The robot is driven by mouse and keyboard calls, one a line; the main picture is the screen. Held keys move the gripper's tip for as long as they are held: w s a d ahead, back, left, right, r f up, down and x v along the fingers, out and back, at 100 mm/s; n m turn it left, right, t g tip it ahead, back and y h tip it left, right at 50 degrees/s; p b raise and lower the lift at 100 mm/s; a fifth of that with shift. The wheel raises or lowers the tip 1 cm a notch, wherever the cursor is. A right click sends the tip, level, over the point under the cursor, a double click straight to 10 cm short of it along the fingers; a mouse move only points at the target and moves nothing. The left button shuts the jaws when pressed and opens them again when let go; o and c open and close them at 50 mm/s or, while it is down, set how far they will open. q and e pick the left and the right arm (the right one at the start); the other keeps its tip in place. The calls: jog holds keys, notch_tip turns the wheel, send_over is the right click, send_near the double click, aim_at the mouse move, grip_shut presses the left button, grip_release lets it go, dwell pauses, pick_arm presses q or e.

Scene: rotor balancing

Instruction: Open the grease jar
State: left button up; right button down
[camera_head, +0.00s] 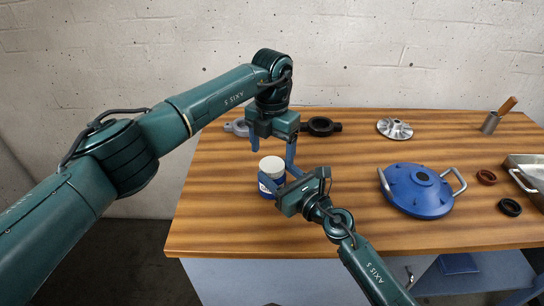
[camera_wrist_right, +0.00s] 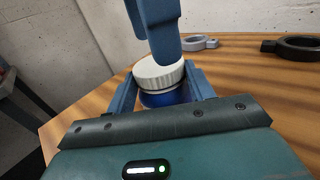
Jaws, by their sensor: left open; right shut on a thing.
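The grease jar (camera_head: 266,190) stands on the wooden table near its left end, a blue jar with a white ribbed lid (camera_head: 271,164). The lid sits on the jar, and both also show in the right wrist view, the lid (camera_wrist_right: 158,74) above the blue body (camera_wrist_right: 166,98). My right gripper (camera_head: 280,178) is shut on the jar's blue body, one finger on each side. My left gripper (camera_head: 273,158) points down over the jar from behind, open, its fingers apart around the lid's level. One left finger partly covers the lid in the right wrist view.
Behind the jar lie a grey ring part (camera_head: 238,127) and a black ring part (camera_head: 322,126).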

aim_at(272, 164)
pick_arm(q)
jog(key=shift+r, duration=0.7)
jog(key=shift+c, duration=0.3)
jog(key=r+m, duration=0.1)
jog(key=m, duration=0.2)
jog(key=shift+r, duration=0.4)
jog(key=m, duration=0.1)
jog(key=r+m, duration=0.1)
jog(key=m, duration=0.1)
jog(key=shift+r, duration=0.15)
jog(key=shift+f+m, duration=0.25)
jog(key=shift+m, duration=0.05)
notch_tip(272, 164, down, 7)
jog(key=shift+f, duration=0.15)
jog(key=shift+c, duration=0.2)
jog(key=c, duration=1)
jog(key=shift+o, duration=0.2)
jog(key=n, duration=0.6)
jog(key=shift+s, duration=0.1)
